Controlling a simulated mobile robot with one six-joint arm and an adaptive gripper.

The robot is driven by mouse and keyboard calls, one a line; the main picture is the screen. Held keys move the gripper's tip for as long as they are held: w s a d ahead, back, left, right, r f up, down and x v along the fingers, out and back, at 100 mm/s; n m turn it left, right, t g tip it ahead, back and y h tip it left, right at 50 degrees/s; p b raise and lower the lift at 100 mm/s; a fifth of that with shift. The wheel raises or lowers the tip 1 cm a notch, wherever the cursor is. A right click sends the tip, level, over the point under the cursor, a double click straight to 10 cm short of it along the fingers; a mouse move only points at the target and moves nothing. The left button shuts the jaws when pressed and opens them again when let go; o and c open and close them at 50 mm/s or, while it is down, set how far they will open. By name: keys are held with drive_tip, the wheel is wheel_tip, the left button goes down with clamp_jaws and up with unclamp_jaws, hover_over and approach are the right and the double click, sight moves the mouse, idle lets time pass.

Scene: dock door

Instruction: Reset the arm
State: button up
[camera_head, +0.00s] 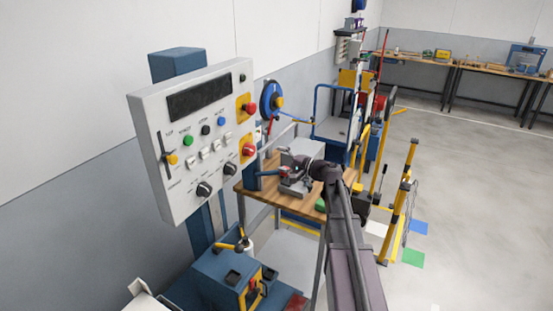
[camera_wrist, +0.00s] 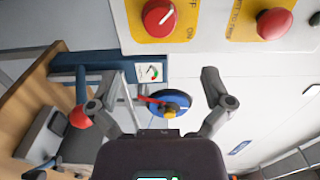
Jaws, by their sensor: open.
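My gripper (camera_head: 288,172) is at the end of my arm, over the wooden workbench and to the right of the control panel. In the wrist view my gripper (camera_wrist: 158,85) has its two fingers spread apart with nothing between them. The grey control panel (camera_head: 190,145) stands on a blue post at the left. Its lower edge also shows at the top of the wrist view (camera_wrist: 210,42), with a red rotary switch (camera_wrist: 159,18) and a red button (camera_wrist: 274,23) on yellow plates. The gap between the fingers and the panel cannot be judged exactly.
The workbench (camera_head: 255,197) carries a grey machine partly hidden by my gripper. A blue hose reel (camera_head: 271,98) hangs on the wall. A blue cart (camera_head: 333,118) and yellow-framed equipment (camera_head: 401,205) stand behind and to the right. The floor at the far right is clear.

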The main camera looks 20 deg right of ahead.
drive_tip(key=s+a+f+n+g+h, duration=0.45)
drive_tip(key=s+a+f+g, duration=0.35)
drive_tip(key=s+a+f, duration=0.35)
drive_tip(key=s+d+f+n+g+h, duration=0.1)
drive_tip(key=s+f+n+g+h, duration=0.1)
drive_tip(key=s, duration=0.5)
drive_tip(key=s+d+f+n+g+h, duration=0.1)
drive_tip(key=s+f+n+g+h, duration=0.1)
drive_tip(key=s+f+h, duration=0.3)
drive_tip(key=shift+s+d+g+h, duration=0.35)
drive_tip(key=shift+s+h, duration=0.3)
drive_tip(key=shift+s, duration=1.1)
